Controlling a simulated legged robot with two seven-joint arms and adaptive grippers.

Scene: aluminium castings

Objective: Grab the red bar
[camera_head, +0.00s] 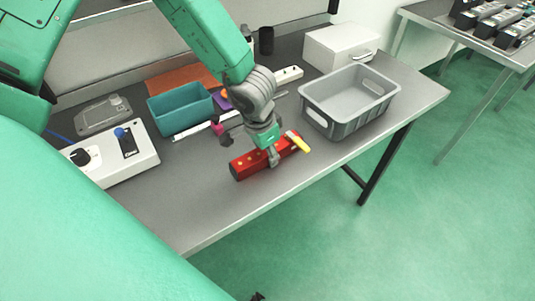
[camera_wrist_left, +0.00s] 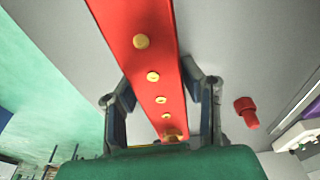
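The red bar (camera_head: 251,162) lies on the grey table near its front edge. It is long, with yellow round spots along its top. My left gripper (camera_head: 274,158) points down over its middle. In the left wrist view the red bar (camera_wrist_left: 151,66) runs between the two fingers of my left gripper (camera_wrist_left: 157,74). The bar still appears to be at table level. My right gripper is not in view.
A yellow-handled item (camera_head: 298,142) is at the bar's right end. A grey bin (camera_head: 345,130) stands to the right, a teal bin (camera_head: 180,122) behind left. A control box (camera_head: 137,166) is at left, a white box (camera_head: 340,48) at back. The table front beside the bar is clear.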

